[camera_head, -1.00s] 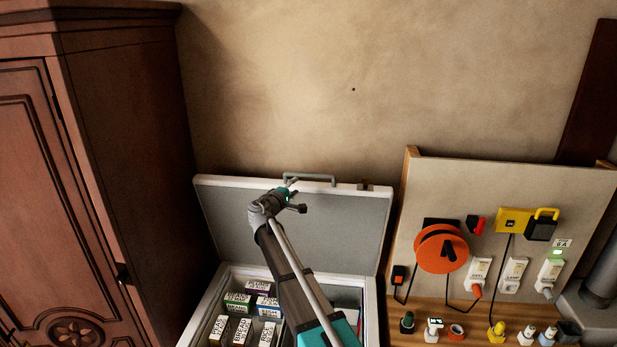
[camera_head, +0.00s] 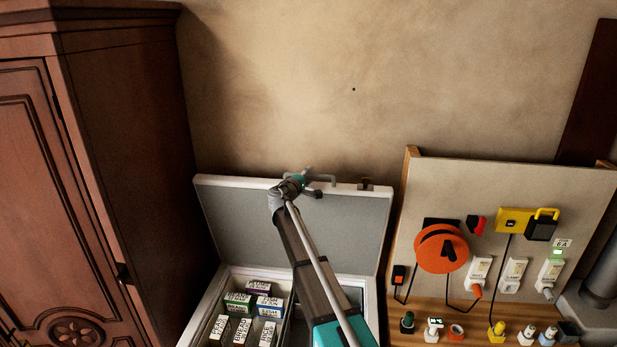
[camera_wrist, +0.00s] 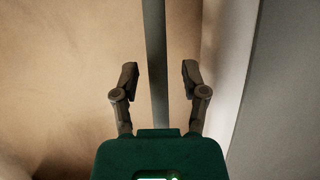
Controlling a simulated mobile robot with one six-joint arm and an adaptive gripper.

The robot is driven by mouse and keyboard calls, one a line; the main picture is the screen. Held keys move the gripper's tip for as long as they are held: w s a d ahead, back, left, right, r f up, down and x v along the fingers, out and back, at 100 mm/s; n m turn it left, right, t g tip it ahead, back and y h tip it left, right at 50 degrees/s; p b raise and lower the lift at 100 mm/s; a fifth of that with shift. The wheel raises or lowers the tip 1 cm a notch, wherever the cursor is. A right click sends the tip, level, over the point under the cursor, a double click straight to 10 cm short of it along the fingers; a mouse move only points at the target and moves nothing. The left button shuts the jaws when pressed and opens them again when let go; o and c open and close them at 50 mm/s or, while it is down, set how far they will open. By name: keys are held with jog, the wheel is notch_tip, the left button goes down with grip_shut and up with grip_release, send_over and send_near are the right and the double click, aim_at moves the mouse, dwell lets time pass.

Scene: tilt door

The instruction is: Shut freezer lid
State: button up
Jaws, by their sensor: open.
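The freezer lid (camera_head: 235,218) stands raised and open behind the chest freezer (camera_head: 210,302), its grey inner face toward me. A grey bar handle (camera_head: 327,178) runs along the lid's top edge, partly hidden by my gripper. My gripper (camera_head: 308,175) is at that top edge, right by the handle. In the wrist view my gripper (camera_wrist: 160,82) is open, and the handle bar (camera_wrist: 156,50) passes between its two fingers with space on both sides. The lid's pale rim (camera_wrist: 232,70) is right of the fingers.
Labelled boxes (camera_head: 240,303) stand inside the freezer. A dark wooden cabinet (camera_head: 130,150) is close on the left. A board with an orange reel (camera_head: 430,255) and plugs stands on the right. The wall (camera_head: 300,80) behind the lid is bare.

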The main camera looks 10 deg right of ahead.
grip_shut()
jog(key=shift+s, duration=0.1)
dwell(0.3)
